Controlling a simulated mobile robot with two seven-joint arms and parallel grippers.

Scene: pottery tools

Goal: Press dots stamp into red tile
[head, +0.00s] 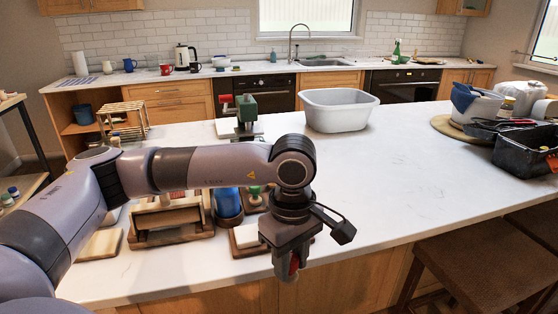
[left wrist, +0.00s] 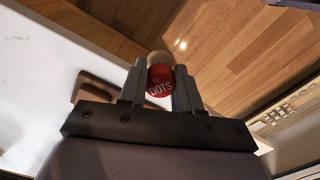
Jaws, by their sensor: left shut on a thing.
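My left gripper (head: 291,268) hangs at the front edge of the white counter in the head view, pointing down. It is shut on the dots stamp (left wrist: 160,82), which is red with white "DOTS" lettering and a pale wooden end, held between the two grey fingers in the left wrist view. In the head view only a small red bit of the stamp (head: 294,264) shows between the fingers. I cannot make out the red tile in either view; my arm covers part of the work area. My right gripper is not in view.
Left of the gripper are a pale block on a wooden board (head: 236,252), a blue cylinder (head: 228,203), a wooden tray (head: 150,240) and a flat board (head: 101,245). A grey basin (head: 339,110) stands behind. The counter's right middle is clear. Stools (head: 490,255) stand in front.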

